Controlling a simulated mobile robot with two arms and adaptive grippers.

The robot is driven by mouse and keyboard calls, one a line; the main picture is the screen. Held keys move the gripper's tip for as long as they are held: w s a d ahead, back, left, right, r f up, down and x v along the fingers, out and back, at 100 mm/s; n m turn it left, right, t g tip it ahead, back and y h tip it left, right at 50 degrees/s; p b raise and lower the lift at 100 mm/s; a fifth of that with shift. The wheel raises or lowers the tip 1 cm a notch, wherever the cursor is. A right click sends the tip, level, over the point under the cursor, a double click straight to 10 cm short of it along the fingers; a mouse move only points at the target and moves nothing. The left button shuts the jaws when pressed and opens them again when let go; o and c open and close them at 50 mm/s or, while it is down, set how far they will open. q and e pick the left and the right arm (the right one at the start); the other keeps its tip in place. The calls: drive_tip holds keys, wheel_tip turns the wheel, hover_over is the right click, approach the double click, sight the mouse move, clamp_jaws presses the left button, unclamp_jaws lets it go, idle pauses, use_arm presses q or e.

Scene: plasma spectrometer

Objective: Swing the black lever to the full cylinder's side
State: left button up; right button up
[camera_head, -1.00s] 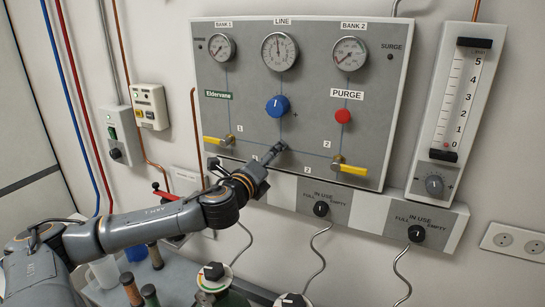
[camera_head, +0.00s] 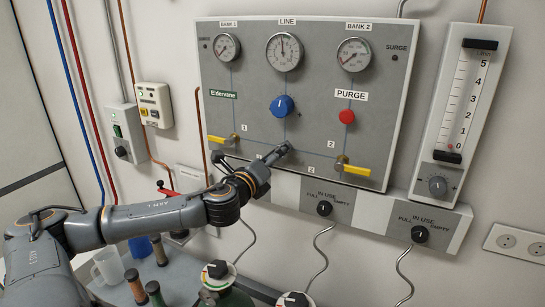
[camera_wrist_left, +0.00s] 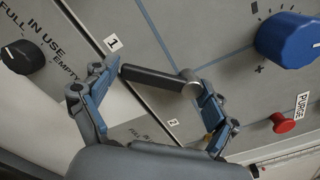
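The black lever (camera_wrist_left: 155,77) sits low in the middle of the grey gas panel. In the left wrist view it runs from its round pivot (camera_wrist_left: 190,84) toward the label 1 side. My left gripper (camera_wrist_left: 155,98) is open there, with one finger close to the lever's free end and the other near the pivot; I cannot tell whether they touch it. In the head view my left gripper (camera_head: 272,160) largely covers the lever. Two IN USE knobs, left (camera_head: 324,208) and right (camera_head: 419,234), carry FULL and EMPTY marks; their pointer settings are unclear. My right gripper is not in view.
Yellow valve handles (camera_head: 222,141) and (camera_head: 356,170) flank the lever. A blue knob (camera_head: 282,106) and red purge button (camera_head: 347,117) lie above. Two cylinder tops (camera_head: 217,273) and (camera_head: 295,300) stand below, with thin hoses. A flowmeter (camera_head: 466,105) hangs at right.

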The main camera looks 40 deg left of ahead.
use_arm(q)
drive_tip(key=shift+o, duration=0.3)
drive_tip(key=v, duration=1.2)
idle(0.4)
drive_tip(key=shift+a, duration=0.1)
idle(0.3)
